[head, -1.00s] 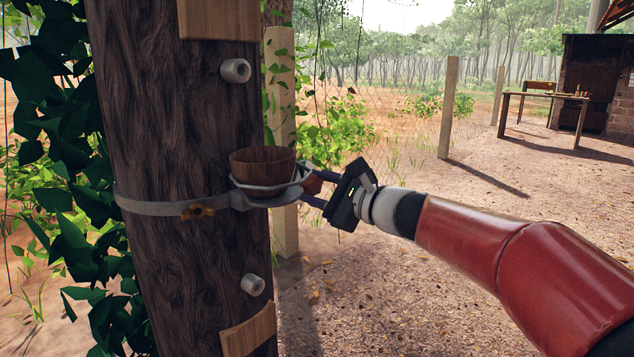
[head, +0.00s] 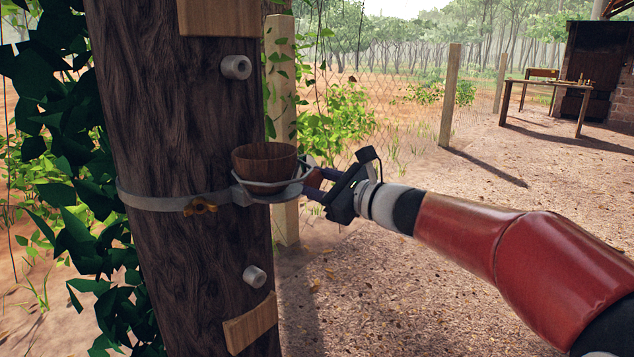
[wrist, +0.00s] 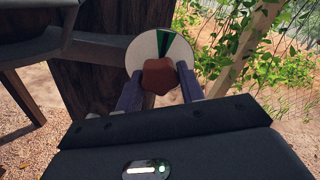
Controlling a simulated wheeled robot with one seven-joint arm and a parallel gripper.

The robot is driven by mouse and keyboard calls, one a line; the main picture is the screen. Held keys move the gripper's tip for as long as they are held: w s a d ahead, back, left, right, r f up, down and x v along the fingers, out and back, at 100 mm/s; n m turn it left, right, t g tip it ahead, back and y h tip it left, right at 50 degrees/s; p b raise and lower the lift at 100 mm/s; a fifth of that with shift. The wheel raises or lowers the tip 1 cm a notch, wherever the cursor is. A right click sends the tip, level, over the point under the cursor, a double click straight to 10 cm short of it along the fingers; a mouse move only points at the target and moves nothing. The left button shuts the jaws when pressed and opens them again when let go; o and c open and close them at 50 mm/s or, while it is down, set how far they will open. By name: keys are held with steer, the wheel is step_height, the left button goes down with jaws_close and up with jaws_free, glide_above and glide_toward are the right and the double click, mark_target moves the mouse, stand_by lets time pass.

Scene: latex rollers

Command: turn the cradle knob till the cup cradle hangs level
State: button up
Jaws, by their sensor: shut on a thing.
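A brown wooden cup (head: 264,160) sits in a grey wire cradle (head: 262,187) on the right side of the trunk. A metal band (head: 155,202) around the trunk carries the cradle. I cannot tell surely whether the cradle is level. My gripper (head: 314,185) reaches in from the right and is shut on the cradle knob. In the wrist view, the reddish-brown lobed knob (wrist: 160,77) sits between the two fingers of my gripper (wrist: 160,88). Behind it is a white dial disc (wrist: 143,50) with a green wedge near its top; the knob and fingers hide its lower part.
The trunk (head: 185,120) has white pegs (head: 236,67) and wooden blocks (head: 250,322) above and below the band. A post (head: 285,130) stands close behind the cradle. Open ground lies to the right.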

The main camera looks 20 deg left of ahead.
steer(key=shift+f, duration=0.2)
steer(key=o, duration=1)
steer(key=shift+r, duration=0.1)
steer(key=shift+c, duration=0.2)
steer(key=shift+d, duration=0.1)
steer(key=v, duration=0.7)
steer(key=shift+s+d, duration=0.15)
steer(key=shift+d, duration=0.15)
